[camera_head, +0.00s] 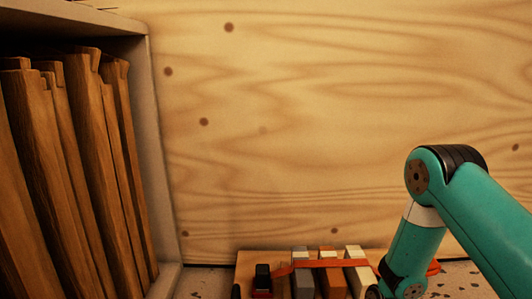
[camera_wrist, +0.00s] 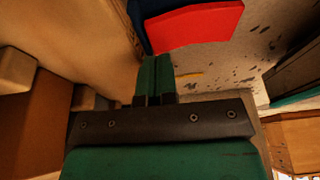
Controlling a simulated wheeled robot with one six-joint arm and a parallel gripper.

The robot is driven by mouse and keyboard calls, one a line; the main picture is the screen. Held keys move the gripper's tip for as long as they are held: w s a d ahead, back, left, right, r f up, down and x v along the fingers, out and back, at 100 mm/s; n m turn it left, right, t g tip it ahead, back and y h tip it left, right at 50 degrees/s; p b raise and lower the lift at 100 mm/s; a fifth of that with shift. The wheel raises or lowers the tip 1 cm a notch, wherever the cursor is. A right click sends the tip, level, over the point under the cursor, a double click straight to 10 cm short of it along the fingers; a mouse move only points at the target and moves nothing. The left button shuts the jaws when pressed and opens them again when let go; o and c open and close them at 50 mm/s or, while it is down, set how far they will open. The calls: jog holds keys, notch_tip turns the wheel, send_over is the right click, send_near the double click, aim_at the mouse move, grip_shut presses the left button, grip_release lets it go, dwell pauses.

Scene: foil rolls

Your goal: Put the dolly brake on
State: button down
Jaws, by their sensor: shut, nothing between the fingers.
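The dolly shows in the head view as a wooden board (camera_head: 251,262) at the bottom edge, carrying strapped blocks. A small black and red part (camera_head: 262,281) sits at its left front; it may be the brake, but its lower part is cut off. In the wrist view a bright red flat piece (camera_wrist: 196,24), perhaps the brake pedal, lies at the top beside a dark blue part. My gripper (camera_wrist: 155,60) is shut and empty, its green fingertips just below the red piece's left end in the picture. I cannot tell whether they touch it. The head view does not show my gripper.
An orange strap (camera_head: 325,264) runs over grey, brown and white blocks on the board. A shelf (camera_head: 155,160) with upright brown boards (camera_head: 75,170) stands at left. A plywood wall (camera_head: 330,110) closes the back. Speckled floor (camera_head: 205,281) shows between shelf and dolly.

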jog(key=shift+f+b, duration=0.8)
jog(key=shift+f, duration=0.5)
dwell(0.4)
notch_tip(320, 180, up, 7)
jog(key=p, duration=0.6)
jog(key=shift+r+p, duration=0.15)
jog(key=shift+p, duration=0.25)
